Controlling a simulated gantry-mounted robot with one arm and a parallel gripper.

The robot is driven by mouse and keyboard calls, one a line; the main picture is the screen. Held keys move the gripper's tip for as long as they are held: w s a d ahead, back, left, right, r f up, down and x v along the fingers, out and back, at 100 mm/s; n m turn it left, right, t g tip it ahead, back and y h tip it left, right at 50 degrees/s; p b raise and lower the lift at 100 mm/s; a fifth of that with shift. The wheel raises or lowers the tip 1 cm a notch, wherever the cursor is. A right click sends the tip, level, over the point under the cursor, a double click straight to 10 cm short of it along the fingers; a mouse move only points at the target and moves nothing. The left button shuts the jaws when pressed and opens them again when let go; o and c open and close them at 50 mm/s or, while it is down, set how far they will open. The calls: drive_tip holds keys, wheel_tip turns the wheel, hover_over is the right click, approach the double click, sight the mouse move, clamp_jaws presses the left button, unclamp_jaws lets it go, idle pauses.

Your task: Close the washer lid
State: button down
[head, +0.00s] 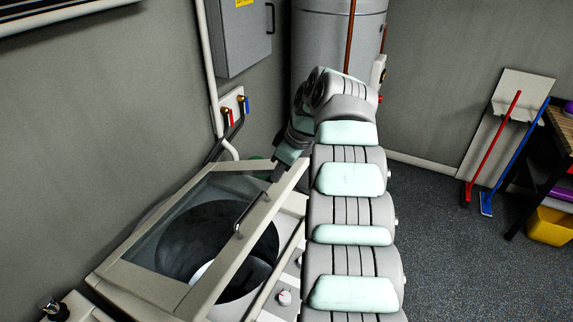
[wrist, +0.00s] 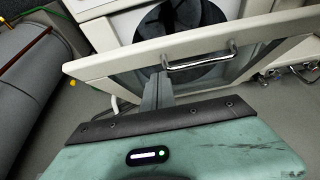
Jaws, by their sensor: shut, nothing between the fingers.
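The washer (head: 285,262) stands at the lower left in the head view. Its lid (head: 208,285) has a pale frame, a dark see-through pane and a metal bar handle (head: 250,212). The lid looks tilted up partly, its front edge above the washer top, with the round drum opening showing through and below it. My gripper (head: 278,176) is shut and empty by the far end of the lid's front edge. In the wrist view, my fingertips (wrist: 157,78) are close to the lid's frame, left of the handle (wrist: 199,61). I cannot tell whether they touch it.
Wall pipes with red and blue taps (head: 228,116) are behind the washer. A grey tank (head: 322,35) stands at the back. A leaning board (head: 515,95), poles and a yellow bin (head: 550,226) are at right. The floor between is clear.

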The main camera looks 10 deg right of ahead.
sight(276, 198)
wheel_tip(276, 198, down, 4)
drive_tip(key=shift+w+r+p, duration=0.1)
drive_tip(key=shift+p, duration=0.4)
drive_tip(key=shift+s+d+f+p, duration=0.15)
drive_tip(key=shift+f+p, duration=0.05)
drive_tip(key=shift+f, duration=0.35)
drive_tip(key=shift+s+d+f+p, duration=0.1)
drive_tip(key=shift+d+f+p, duration=0.1)
drive_tip(key=shift+f, duration=0.3)
